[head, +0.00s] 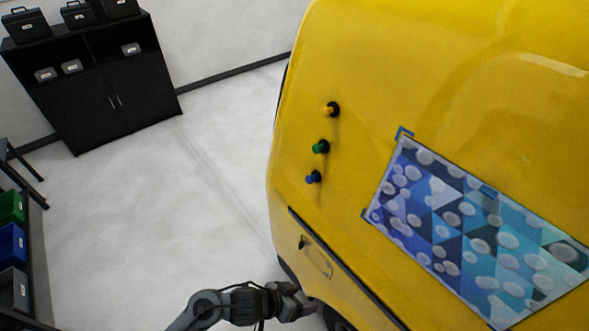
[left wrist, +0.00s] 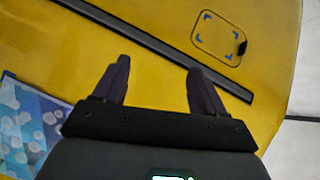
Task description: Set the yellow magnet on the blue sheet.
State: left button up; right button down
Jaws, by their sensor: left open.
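The yellow magnet (head: 331,109) sticks to the yellow van panel, at the top of a column of three magnets. The green magnet (head: 321,146) is below it and the blue magnet (head: 313,177) is lowest. The blue patterned sheet (head: 440,213) lies on the van side to the right of the magnets; its corner also shows at the left of the left wrist view (left wrist: 22,124). My left gripper (head: 303,303) is low beside the van, below the magnets. In the left wrist view its two fingers (left wrist: 158,85) are apart with nothing between them. My right gripper is not in view.
The yellow van (head: 400,70) fills the right side, with a dark trim strip (head: 345,267) and a small outlined flap (head: 317,258) low on it. A black cabinet (head: 110,105) stands at the back left. Coloured bins (head: 12,245) are at the left edge. The floor between is clear.

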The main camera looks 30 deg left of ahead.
pick_arm(q)
jog(key=w+a+r+m+b, duration=0.1)
jog(key=w+a+r, duration=0.15)
jog(key=w, duration=0.35)
jog(key=w+a+r+m, duration=0.1)
jog(key=w+r, duration=0.3)
jog(key=w, duration=0.2)
jog(key=m+t+b, duration=0.1)
jog(key=m+t, duration=0.1)
jog(key=t, duration=0.4)
send_near(323, 112)
jog(key=p+x, duration=0.1)
jog(key=x, duration=0.7)
jog(key=shift+w+d+p, duration=0.1)
jog(key=shift+w+p, duration=0.15)
jog(key=shift+p, duration=0.1)
jog(key=shift+x, duration=0.8)
jog(key=shift+s, duration=0.1)
jog(key=shift+c, duration=0.4)
jog(key=c, duration=1.1)
jog(key=shift+c, duration=0.2)
jog(key=shift+s+a+p, duration=0.25)
jog(key=shift+s+p, duration=0.2)
jog(key=shift+p, duration=0.1)
